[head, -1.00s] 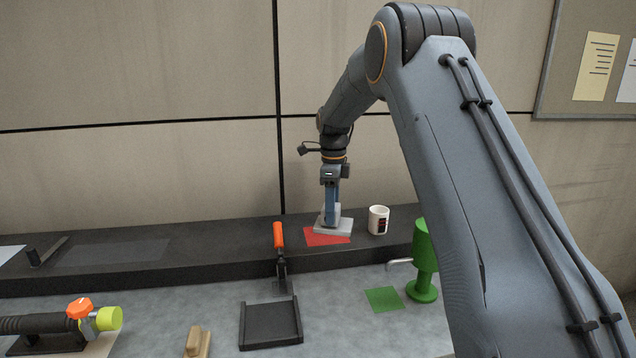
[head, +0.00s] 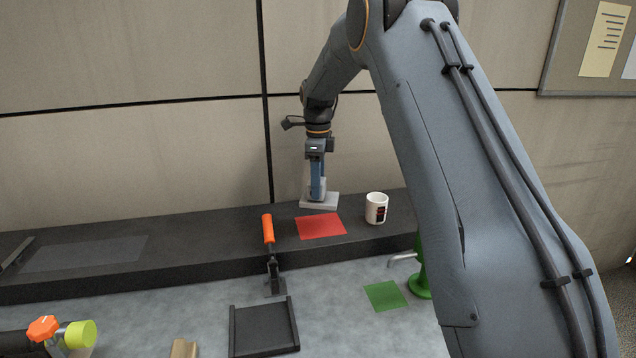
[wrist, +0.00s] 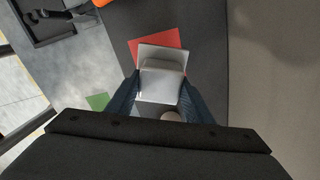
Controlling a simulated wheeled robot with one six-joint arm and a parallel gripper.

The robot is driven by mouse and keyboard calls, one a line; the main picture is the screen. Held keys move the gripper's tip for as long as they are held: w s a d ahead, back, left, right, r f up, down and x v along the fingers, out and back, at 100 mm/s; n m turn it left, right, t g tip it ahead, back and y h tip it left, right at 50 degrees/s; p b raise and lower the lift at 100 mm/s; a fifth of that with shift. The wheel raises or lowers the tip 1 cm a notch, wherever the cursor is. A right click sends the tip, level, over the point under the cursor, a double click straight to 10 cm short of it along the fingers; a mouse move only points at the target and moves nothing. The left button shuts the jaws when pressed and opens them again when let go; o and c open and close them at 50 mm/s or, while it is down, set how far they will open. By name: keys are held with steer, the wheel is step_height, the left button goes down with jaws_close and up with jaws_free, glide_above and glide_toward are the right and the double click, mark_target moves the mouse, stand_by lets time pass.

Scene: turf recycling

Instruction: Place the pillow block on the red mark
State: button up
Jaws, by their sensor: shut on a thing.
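The pillow block (head: 319,202) is a light grey piece with a flat base and a raised middle. My gripper (head: 317,190) is shut on its upper part, with the base hanging below the fingers. The red mark (head: 321,226) is a flat red patch on the dark raised shelf. In the head view the block shows just behind the mark's far edge; whether it touches the shelf I cannot tell. In the wrist view the block (wrist: 161,72) sits between the blue fingers and covers part of the red mark (wrist: 151,43).
A white mug (head: 376,208) stands right of the mark on the shelf (head: 190,240). An orange-handled tool (head: 268,230) rises in front, left of the mark. A black tray (head: 264,328), a green patch (head: 385,295) and a green stand (head: 421,275) are on the lower grey bench.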

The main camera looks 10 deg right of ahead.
steer(key=shift+f+b, duration=1.2)
steer(key=shift+f, duration=2.65)
steer(key=shift+f, duration=0.3)
steer(key=o, duration=1.8)
steer(key=shift+r+b, duration=1.3)
steer(key=shift+r, duration=2.6)
